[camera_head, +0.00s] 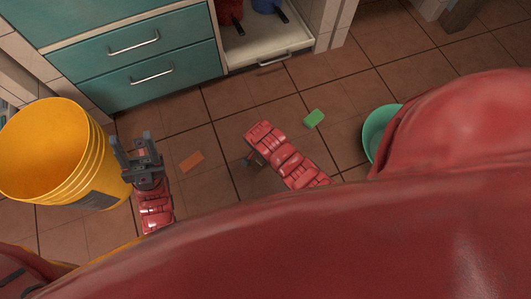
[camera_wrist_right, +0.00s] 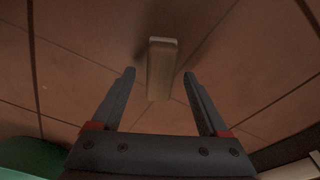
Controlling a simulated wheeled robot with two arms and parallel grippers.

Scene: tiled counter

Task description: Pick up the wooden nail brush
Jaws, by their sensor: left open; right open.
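The wooden nail brush (camera_wrist_right: 162,66) shows in the right wrist view as a narrow tan block with a paler far end. It lies lengthwise ahead of my right gripper (camera_wrist_right: 159,75). That gripper is open, and its fingertips appear on either side of the brush with gaps on both sides. I cannot tell how far below the fingertips the brush is. In the head view my right forearm covers that spot and I cannot make out the brush. My left gripper (camera_head: 132,143) is open and empty, beside the yellow bucket.
The yellow bucket (camera_head: 45,150) stands at the left. An orange sponge (camera_head: 192,162) and a green sponge (camera_head: 314,118) lie on the tiled floor. A green basin (camera_head: 377,130) is at the right, partly hidden. Teal drawers (camera_head: 150,75) and an open cabinet (camera_head: 265,45) stand behind.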

